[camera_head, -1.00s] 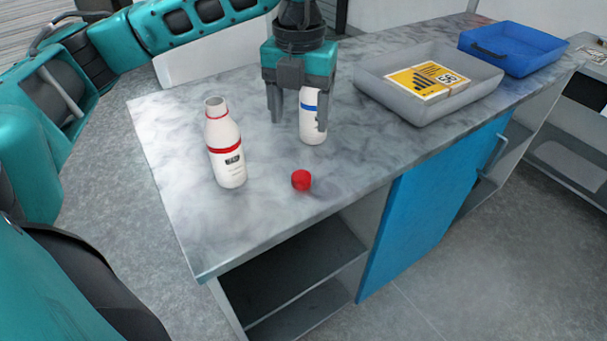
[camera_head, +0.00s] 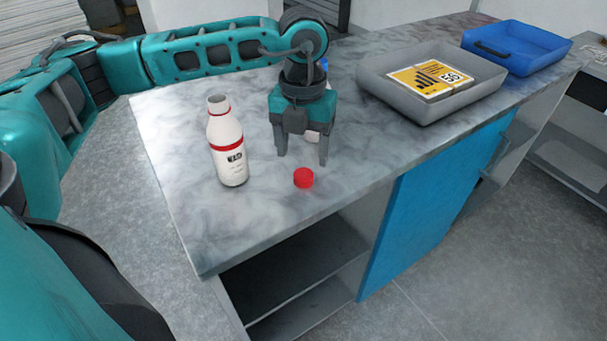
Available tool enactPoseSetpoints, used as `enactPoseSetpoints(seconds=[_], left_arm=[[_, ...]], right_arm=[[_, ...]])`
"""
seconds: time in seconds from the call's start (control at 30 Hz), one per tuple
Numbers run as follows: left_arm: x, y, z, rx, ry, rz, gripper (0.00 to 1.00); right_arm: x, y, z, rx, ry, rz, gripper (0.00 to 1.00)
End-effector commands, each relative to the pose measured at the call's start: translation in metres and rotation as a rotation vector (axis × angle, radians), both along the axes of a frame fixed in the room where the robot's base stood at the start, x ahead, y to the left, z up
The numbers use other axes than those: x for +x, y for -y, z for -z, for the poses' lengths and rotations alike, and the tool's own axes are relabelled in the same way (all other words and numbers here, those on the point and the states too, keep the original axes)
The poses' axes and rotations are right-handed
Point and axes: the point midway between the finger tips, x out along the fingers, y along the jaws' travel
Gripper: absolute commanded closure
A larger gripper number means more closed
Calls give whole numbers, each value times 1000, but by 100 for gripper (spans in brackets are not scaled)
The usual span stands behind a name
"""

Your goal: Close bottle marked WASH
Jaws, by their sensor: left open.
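A white bottle (camera_head: 228,160) with a red band and a small dark label stands upright and uncapped on the marble-look counter (camera_head: 235,232). I cannot read its label for certain. A red cap (camera_head: 303,178) lies on the counter to the right of the bottle. My left gripper (camera_head: 302,162) points down, open and empty, just behind the cap and to the right of the open bottle. My right gripper is not in view.
A grey tray (camera_head: 405,103) with a yellow labelled item (camera_head: 430,79) and a blue tray (camera_head: 520,62) stand at the back right. The counter's front edge is close to the cap.

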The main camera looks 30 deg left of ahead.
Motion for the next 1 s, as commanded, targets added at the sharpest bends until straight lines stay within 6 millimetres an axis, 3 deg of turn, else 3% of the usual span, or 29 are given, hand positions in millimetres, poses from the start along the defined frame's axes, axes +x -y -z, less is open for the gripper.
enactPoseSetpoints(seconds=[0.13,0.43,0.83,1.0], left_arm=[[0,0,7,1,-2,0,31],[0,2,48,-1,-2,-1,31],[0,2,52,0,0,0,31],[0,2,52,0,0,0,48]], right_arm=[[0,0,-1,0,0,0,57],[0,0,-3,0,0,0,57],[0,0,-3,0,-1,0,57],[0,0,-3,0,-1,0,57]])
